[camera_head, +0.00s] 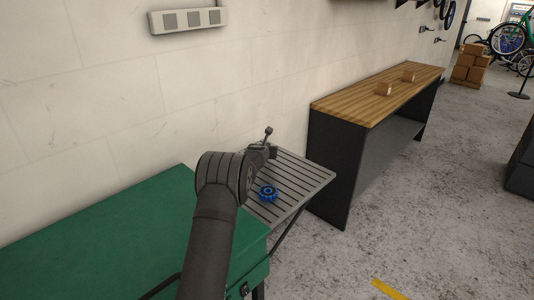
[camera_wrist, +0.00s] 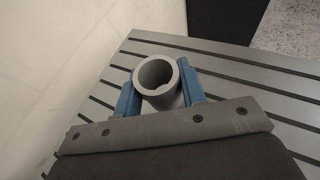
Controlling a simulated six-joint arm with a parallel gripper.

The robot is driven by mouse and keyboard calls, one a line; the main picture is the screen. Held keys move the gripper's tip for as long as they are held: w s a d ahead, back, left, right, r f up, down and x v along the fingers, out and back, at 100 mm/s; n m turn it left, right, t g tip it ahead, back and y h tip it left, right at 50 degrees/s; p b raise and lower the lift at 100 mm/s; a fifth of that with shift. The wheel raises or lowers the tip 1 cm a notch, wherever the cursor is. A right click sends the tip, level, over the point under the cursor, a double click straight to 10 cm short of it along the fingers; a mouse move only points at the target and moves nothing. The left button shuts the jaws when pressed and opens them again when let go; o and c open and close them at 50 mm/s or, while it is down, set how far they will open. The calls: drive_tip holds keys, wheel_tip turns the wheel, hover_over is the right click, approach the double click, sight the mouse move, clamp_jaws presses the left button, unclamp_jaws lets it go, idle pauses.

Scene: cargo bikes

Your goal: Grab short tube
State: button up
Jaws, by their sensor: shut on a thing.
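The short tube (camera_wrist: 168,98) is a grey hollow cylinder. In the wrist view its open round end faces the camera. My gripper (camera_wrist: 159,84) has one blue finger on each side of the tube and is shut on it. The slatted grey table (camera_wrist: 235,72) shows behind the tube; I cannot tell whether the tube touches it. In the head view my gripper (camera_head: 266,150) is over the back left part of the slatted table, partly hidden by my own arm. The tube is too small to make out clearly there.
A green cabinet (camera_head: 100,235) stands at left. A wooden-topped bench (camera_head: 350,105) with small boxes stands to the right. The wall (camera_head: 90,90) is close behind. The right half of the slatted table is clear.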

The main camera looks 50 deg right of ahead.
drive_tip(key=shift+r, duration=3.5)
